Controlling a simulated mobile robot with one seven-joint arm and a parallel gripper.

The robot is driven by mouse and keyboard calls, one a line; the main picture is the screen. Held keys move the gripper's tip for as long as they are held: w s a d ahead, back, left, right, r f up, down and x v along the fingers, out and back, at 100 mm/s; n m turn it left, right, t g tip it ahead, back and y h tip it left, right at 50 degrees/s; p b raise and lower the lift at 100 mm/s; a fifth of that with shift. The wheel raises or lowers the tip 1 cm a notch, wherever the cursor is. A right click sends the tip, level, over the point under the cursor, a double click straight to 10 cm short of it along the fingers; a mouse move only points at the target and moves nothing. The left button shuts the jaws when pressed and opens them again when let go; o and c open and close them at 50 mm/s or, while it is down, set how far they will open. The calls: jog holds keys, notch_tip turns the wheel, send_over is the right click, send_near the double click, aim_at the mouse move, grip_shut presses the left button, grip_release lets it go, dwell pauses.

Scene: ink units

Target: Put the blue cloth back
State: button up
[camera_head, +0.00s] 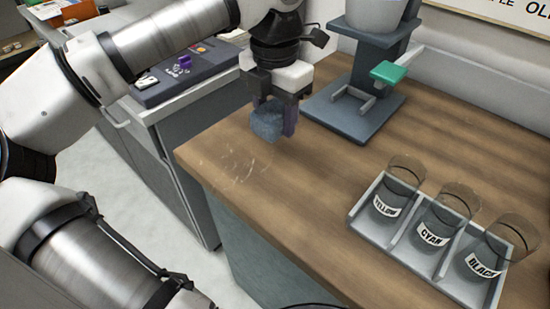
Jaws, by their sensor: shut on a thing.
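The blue cloth (267,123) is a small crumpled bundle between the fingers of my gripper (273,118). My gripper points down over the left back part of the wooden counter (330,190) and is shut on the cloth. I cannot tell whether the cloth touches the counter or hangs just above it. Pale scratch-like marks show on the counter in front of it.
A grey tray (436,278) at the right front holds glass jars labelled yellow (385,205), cyan (432,236) and black (482,266). A dark stand (355,118) with a green lever (397,74) is just right of my gripper. A grey cabinet (175,150) stands left. The counter's middle is clear.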

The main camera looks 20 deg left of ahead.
aim_at(274, 108)
notch_tip(274, 108, down, 7)
jog(key=b, duration=0.3)
jog(key=shift+f+b, duration=0.15)
jog(key=shift+b, duration=0.15)
jog(key=shift+f, duration=0.2)
jog(key=o, duration=1)
jog(key=shift+r, duration=0.1)
jog(key=shift+o, duration=0.2)
notch_tip(274, 108, up, 12)
jog(key=p, duration=0.8)
jog(key=shift+r, duration=0.2)
jog(key=shift+f, duration=0.1)
